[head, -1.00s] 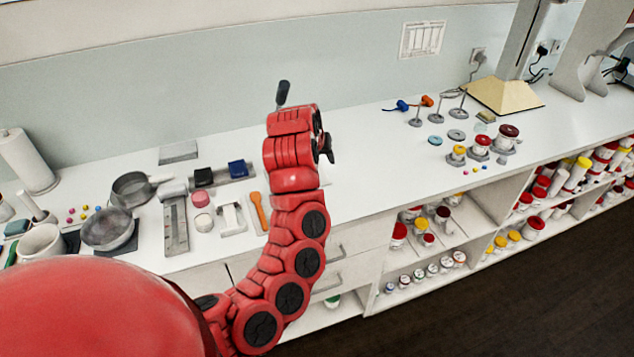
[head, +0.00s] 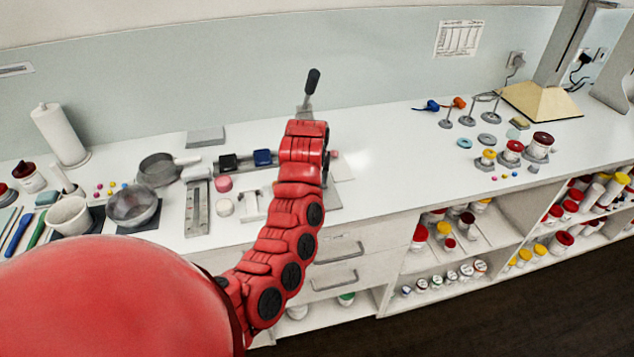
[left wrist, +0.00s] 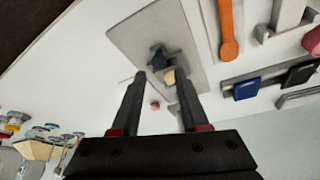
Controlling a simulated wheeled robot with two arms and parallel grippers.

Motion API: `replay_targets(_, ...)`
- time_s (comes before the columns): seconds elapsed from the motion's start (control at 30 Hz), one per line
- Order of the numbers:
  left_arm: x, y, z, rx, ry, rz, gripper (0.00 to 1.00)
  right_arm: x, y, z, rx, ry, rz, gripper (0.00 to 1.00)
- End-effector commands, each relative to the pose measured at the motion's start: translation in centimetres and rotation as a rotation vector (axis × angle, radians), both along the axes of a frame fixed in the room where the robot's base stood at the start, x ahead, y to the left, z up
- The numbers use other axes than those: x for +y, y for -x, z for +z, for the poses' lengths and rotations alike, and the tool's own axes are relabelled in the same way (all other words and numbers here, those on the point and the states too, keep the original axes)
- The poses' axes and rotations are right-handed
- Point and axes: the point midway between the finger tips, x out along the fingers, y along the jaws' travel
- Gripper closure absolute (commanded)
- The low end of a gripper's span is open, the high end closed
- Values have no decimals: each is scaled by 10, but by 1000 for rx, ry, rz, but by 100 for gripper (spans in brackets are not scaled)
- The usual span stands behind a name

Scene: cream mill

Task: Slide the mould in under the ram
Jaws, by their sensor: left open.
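My left gripper (left wrist: 160,74) is open, fingers pointing at a grey plate (left wrist: 186,45) on the bench. A small dark piece (left wrist: 158,58) and a pale yellowish block (left wrist: 169,76) show at the plate, between or just beyond the fingertips. I cannot tell which is the mould, or whether a finger touches either. In the head view, my left arm covers most of this spot. A black-handled lever (head: 312,81) on a grey stem stands up behind the arm. The ram itself cannot be made out. A corner of the grey plate (head: 333,203) shows beside the arm. My right gripper is out of view.
An orange spoon (left wrist: 229,40) and a blue block (left wrist: 245,88) lie near the plate. Bowls, a pan (head: 157,168) and a grey rail (head: 197,207) crowd the bench to the left. Bare white bench (head: 395,165) lies right of my arm; jars and stands are farther right.

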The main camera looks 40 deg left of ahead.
Motion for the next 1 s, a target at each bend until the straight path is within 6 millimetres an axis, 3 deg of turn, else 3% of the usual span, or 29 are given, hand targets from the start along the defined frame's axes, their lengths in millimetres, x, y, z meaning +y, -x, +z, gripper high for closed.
replay_targets(0.3, 7, -14, -36, 3, -2, -2, 56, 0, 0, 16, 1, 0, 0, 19)
replay_targets(0.77, 9, -17, -47, -1, 1, 1, 56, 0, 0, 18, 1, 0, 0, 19)
replay_targets(1.0, 9, -17, -47, -1, 1, 1, 95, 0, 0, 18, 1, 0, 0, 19)
